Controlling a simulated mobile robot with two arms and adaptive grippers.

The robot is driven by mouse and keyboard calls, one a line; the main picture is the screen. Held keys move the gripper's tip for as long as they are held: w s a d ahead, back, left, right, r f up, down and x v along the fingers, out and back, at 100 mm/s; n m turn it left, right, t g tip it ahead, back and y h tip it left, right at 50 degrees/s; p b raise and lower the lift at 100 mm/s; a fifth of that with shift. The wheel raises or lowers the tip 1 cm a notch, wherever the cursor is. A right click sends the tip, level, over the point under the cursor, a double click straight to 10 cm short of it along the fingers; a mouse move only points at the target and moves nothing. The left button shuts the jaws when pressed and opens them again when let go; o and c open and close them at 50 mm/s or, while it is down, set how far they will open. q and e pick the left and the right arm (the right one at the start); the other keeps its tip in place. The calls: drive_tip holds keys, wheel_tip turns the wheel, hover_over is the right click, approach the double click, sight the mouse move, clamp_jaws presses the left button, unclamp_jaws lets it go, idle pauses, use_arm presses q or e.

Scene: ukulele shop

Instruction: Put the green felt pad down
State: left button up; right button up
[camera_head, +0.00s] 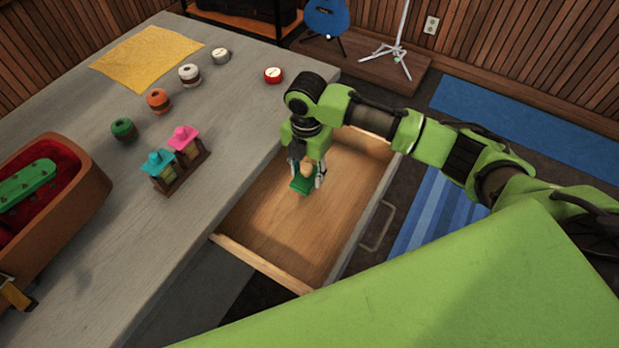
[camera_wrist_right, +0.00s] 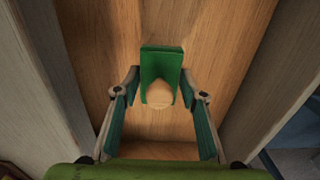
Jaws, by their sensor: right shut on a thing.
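The green felt pad (camera_head: 302,186) has a pale wooden knob on it. My right gripper (camera_head: 307,174) points down inside the open wooden drawer (camera_head: 272,236) and is shut on the pad. In the right wrist view the pad (camera_wrist_right: 161,62) stands out beyond the fingertips of my right gripper (camera_wrist_right: 160,88), with the round knob between the fingers. The drawer floor (camera_wrist_right: 205,60) lies behind it. I cannot tell whether the pad touches the floor.
The grey counter (camera_head: 110,225) beside the drawer holds several small round pots, a rack (camera_head: 182,170) with pink and teal tops, a yellow cloth (camera_head: 146,57) and a red-lined case (camera_head: 75,215). The drawer around the pad looks empty.

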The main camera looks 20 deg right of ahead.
sight(310, 179)
drive_tip(key=shift+w+d+f, duration=0.15)
drive_tip(key=shift+d+f, duration=0.2)
drive_tip(key=shift+f, duration=1.75)
drive_tip(key=shift+f, duration=0.15)
drive_tip(key=o, duration=1)
wheel_tip(310, 179, up, 12)
drive_tip(key=shift+r, duration=0.2)
